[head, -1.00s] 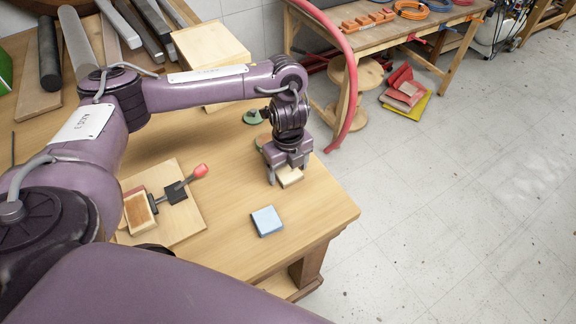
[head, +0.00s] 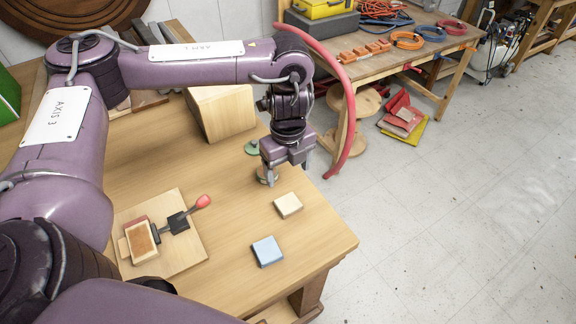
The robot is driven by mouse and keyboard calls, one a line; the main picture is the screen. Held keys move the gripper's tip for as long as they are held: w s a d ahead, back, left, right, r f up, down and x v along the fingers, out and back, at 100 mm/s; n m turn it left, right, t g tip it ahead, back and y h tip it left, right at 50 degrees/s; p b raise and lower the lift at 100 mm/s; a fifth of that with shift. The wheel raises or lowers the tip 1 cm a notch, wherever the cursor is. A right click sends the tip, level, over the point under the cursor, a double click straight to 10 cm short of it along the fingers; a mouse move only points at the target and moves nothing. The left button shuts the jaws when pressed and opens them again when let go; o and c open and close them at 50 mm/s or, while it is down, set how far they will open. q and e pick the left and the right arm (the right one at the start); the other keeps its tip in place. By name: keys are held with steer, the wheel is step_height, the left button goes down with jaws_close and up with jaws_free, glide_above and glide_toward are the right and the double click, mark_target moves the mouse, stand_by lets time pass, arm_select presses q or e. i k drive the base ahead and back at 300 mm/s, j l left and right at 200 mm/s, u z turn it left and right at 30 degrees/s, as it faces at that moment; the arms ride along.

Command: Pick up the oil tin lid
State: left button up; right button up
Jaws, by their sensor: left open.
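My left gripper (head: 284,174) points down over the table's right part and is open. Just under and beside its left finger is a small round, flat thing (head: 264,178), mostly hidden by the gripper; it may be the oil tin lid. A green round piece (head: 252,147) with a small raised middle lies a little farther back; I cannot tell for sure which of the two is the lid. My right gripper is out of view.
A cream block (head: 288,205) and a blue block (head: 267,251) lie nearer on the wooden table (head: 225,285). A board with a red-knobbed clamp (head: 190,245) is at left. A wooden box (head: 222,112) stands behind.

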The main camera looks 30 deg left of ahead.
mark_target(251, 148)
steer(key=k+l, duration=0.65)
steer(key=k, duration=0.25)
